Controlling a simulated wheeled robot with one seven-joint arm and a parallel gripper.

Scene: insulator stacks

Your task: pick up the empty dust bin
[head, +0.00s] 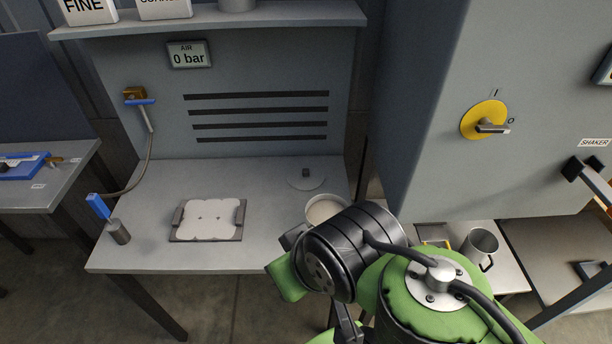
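A round container (325,207) with a pale rim and a beige inside stands at the right end of the grey workbench, partly hidden by my arm. I cannot tell whether the beige is its bottom or dust. A grey metal mug-like vessel (480,245) with a side handle stands on a lower surface at the right, under the cabinet. Neither is labelled, so I cannot tell which is the dust bin. My green and black arm covers the lower right middle, its wrist in front of the bench edge. My gripper's fingertips cannot be made out.
The workbench (270,257) also bears a white plate on a grey frame (210,219), a blue-handled tool in a holder (118,232) and a small disc with a knob (306,178). A grey cabinet (430,110) with a yellow switch (484,120) overhangs the right side.

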